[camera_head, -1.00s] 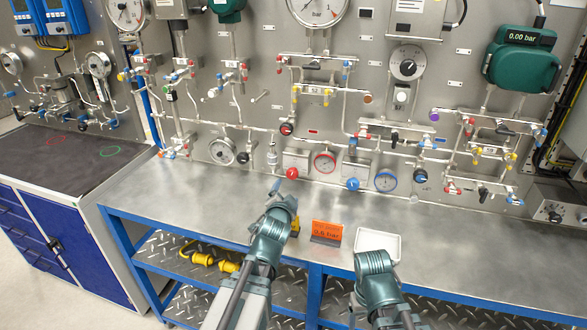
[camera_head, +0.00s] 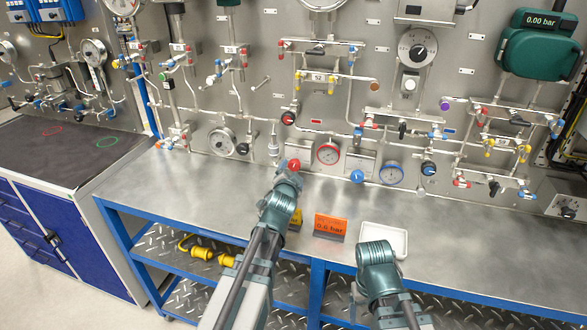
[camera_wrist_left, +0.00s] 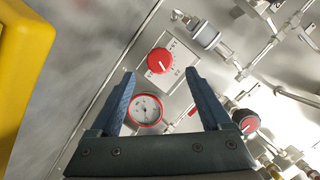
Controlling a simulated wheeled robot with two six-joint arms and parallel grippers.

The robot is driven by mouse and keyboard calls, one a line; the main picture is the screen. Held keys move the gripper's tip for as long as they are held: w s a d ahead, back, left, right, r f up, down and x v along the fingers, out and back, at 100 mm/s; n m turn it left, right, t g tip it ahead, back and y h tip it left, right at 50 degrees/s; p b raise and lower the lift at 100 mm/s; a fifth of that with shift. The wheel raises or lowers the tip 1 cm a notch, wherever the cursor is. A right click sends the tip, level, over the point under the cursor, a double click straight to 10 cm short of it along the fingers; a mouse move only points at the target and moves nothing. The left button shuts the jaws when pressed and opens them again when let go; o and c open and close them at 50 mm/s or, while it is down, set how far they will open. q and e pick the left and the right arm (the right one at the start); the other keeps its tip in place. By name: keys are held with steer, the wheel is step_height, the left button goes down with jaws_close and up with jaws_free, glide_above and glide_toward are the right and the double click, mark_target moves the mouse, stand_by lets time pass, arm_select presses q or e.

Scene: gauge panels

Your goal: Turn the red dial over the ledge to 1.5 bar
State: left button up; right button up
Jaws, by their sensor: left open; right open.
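The red dial (camera_head: 294,164) sits on a small square plate low on the panel, just above the steel ledge (camera_head: 200,195). In the left wrist view the red dial (camera_wrist_left: 160,61) shows a white pointer mark, with a printed scale around it too small to read. A red-rimmed gauge (camera_head: 328,153) is beside it; the gauge also shows in the left wrist view (camera_wrist_left: 145,110). My left gripper (camera_wrist_left: 160,78) is open, its fingers to either side of the dial in that view, apparently still short of it. My right arm (camera_head: 376,260) is over the ledge's front; its gripper's fingers are hidden.
A blue dial (camera_head: 357,176) and blue-rimmed gauge (camera_head: 391,174) are to the right. An orange sign (camera_head: 330,226) reading 0.6 bar and a white tray (camera_head: 384,239) stand on the ledge. A yellow object (camera_wrist_left: 22,60) is at the wrist view's left edge.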

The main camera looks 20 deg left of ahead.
mark_target(294, 166)
arm_select(q)
steer(key=b+x, duration=0.1)
steer(key=x, duration=0.5)
steer(key=shift+w, duration=0.15)
arm_select(e)
steer(key=shift+w+a+f, duration=0.3)
steer(key=shift+w+f, duration=0.25)
steer(key=shift+f, duration=0.25)
arm_select(q)
steer(key=shift+c, duration=0.3)
jaws_close()
